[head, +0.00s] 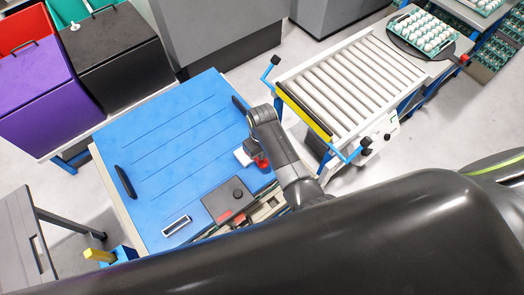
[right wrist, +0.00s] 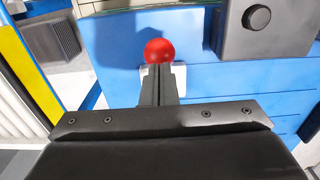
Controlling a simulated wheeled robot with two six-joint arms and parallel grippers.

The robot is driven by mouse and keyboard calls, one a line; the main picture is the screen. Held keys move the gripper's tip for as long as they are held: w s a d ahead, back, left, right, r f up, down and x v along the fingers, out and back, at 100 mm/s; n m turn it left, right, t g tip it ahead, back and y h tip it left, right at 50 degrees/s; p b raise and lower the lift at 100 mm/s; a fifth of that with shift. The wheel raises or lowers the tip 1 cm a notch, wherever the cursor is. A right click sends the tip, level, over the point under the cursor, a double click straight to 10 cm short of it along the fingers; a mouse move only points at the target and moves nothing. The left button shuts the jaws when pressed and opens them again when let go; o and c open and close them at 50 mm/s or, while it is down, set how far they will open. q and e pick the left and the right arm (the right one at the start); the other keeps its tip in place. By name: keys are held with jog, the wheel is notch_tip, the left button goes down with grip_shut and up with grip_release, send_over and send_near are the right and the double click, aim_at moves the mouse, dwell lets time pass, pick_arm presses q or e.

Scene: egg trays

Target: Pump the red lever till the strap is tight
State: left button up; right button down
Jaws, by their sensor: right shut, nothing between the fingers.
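The red lever's round knob (right wrist: 159,51) is just beyond my right gripper's fingertips (right wrist: 158,70) in the right wrist view. The fingers are shut together with nothing between them and line up with the knob; I cannot tell whether they touch it. A white bracket (right wrist: 177,78) shows behind the fingers. In the head view the red knob (head: 262,163) is partly covered by my right wrist, beside the white bracket (head: 243,156) at the right edge of the blue cover. I cannot make out a strap. My left gripper is out of view.
The blue cover (head: 165,150) has black handles at two sides. A grey box with a black knob (head: 228,200) is near the lever. A roller conveyor (head: 350,80) with a yellow bar stands right. Purple (head: 45,110) and black (head: 115,60) bins stand upper left.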

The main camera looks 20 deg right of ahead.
aim_at(264, 161)
jog(key=shift+f, duration=0.1)
jog(key=shift+s+d+f+b, duration=0.15)
jog(key=shift+f+b, duration=0.3)
jog(key=shift+f, duration=0.45)
jog(key=shift+s+a+f+b, duration=0.15)
jog(key=shift+f+b, duration=0.25)
jog(key=shift+f, duration=0.55)
jog(key=shift+s+d+f+b, duration=0.2)
jog(key=shift+f+b, duration=0.25)
jog(key=shift+f, duration=0.45)
jog(key=r+p, duration=0.2)
jog(key=r, duration=0.1)
jog(key=shift+w+a+p, duration=0.15)
jog(key=shift+w+p, duration=0.15)
jog(key=shift+p, duration=0.05)
jog(key=shift+r, duration=0.25)
jog(key=shift+w+a+r, duration=0.1)
jog(key=shift+w+r, duration=0.05)
jog(key=shift+r, duration=0.4)
jog(key=shift+w+r, duration=0.1)
jog(key=shift+r, duration=0.45)
jog(key=shift+f, duration=0.1)
